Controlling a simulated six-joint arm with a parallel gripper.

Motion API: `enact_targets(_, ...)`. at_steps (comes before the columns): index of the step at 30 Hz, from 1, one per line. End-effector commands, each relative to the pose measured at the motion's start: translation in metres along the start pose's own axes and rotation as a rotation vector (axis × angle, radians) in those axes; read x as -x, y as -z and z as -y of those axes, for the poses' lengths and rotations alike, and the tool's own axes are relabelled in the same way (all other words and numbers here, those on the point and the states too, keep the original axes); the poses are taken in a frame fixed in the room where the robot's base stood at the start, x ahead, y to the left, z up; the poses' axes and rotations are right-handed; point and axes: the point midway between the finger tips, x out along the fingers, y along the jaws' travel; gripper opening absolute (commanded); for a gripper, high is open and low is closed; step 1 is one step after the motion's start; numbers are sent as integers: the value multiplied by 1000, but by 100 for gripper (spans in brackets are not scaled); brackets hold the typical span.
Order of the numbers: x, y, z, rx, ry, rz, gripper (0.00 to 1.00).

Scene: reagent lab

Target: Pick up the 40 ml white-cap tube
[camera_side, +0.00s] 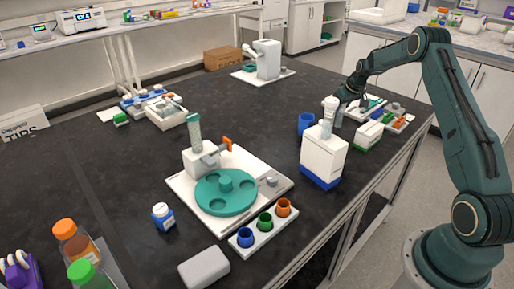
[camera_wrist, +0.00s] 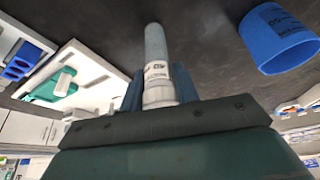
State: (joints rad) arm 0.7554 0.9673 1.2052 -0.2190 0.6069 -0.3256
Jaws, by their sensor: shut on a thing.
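The white-cap tube (camera_side: 327,126) is upright in the side view, just behind the top of a white and blue box (camera_side: 321,160). Its white cap is at the top. My gripper (camera_side: 341,98) is at the tube's upper end, shut on it. In the wrist view the tube (camera_wrist: 155,45) points away between the fingers of my gripper (camera_wrist: 158,90), with "40" readable on its white part. The tube's lower end is hidden in the side view, so I cannot tell how far it is above the table.
A blue cup (camera_side: 306,124) stands close to the left of the tube and also shows in the wrist view (camera_wrist: 278,42). A white-green box (camera_side: 369,134) and a tray of coloured items (camera_side: 401,123) are to the right.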

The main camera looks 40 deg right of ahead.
Motion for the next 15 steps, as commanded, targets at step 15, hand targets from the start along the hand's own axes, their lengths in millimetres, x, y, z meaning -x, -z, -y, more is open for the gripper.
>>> enact_targets(15, 56, 24, -1, 1, -3, -5, 10)
